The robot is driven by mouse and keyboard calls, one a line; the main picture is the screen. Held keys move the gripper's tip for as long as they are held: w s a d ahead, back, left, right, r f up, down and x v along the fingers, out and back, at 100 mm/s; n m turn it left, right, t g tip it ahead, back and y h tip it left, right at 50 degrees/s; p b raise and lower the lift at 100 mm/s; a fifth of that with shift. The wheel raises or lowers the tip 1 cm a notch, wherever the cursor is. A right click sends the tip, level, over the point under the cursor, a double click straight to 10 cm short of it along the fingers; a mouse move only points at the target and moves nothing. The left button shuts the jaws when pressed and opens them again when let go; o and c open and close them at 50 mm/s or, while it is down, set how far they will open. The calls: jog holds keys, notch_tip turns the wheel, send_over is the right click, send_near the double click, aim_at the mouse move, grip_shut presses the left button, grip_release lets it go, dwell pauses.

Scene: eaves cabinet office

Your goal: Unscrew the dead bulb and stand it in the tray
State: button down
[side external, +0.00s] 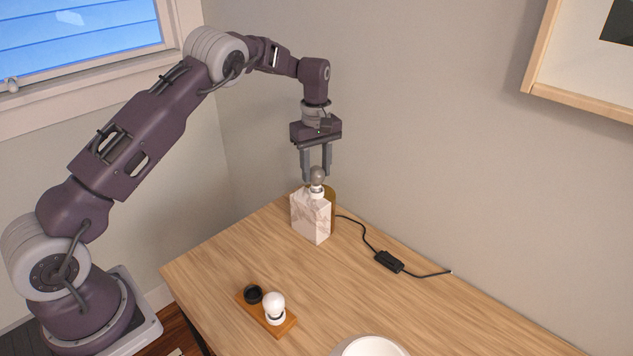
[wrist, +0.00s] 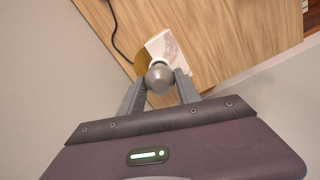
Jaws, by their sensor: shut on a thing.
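The dead bulb (side external: 317,175) is grey and round, upright at the white socket on top of a marble block lamp (side external: 311,215). I cannot tell whether its thread is still engaged. My gripper (side external: 316,177) points down from above and is shut on the bulb, one finger on each side. In the wrist view the bulb (wrist: 159,78) sits between the fingertips of my gripper (wrist: 160,76), hiding much of the socket. A small wooden tray (side external: 285,327) lies on the table, with a white bulb (side external: 274,306) standing in it beside an empty black cup (side external: 253,294).
A brass-coloured piece (side external: 331,203) stands behind the marble block. A black cord with an inline switch (side external: 388,262) runs right across the wooden table (side external: 220,275). A white round dish (side external: 370,346) is at the front edge of view. The wall is close behind the lamp.

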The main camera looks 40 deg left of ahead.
aim_at(316, 167)
jog(key=shift+r, duration=0.15)
jog(key=shift+r, duration=1.55)
jog(key=shift+r, duration=0.15)
jog(key=r, duration=0.5)
jog(key=shift+s+a, duration=0.1)
jog(key=shift+s, duration=0.1)
jog(key=s+d+m, duration=0.2)
jog(key=s+d, duration=0.1)
jog(key=s, duration=1)
jog(key=s+d+m, duration=0.1)
jog(key=s+d, duration=0.3)
jog(key=s, duration=0.9)
notch_tip(316, 167, down, 11)
jog(key=shift+s, duration=0.15)
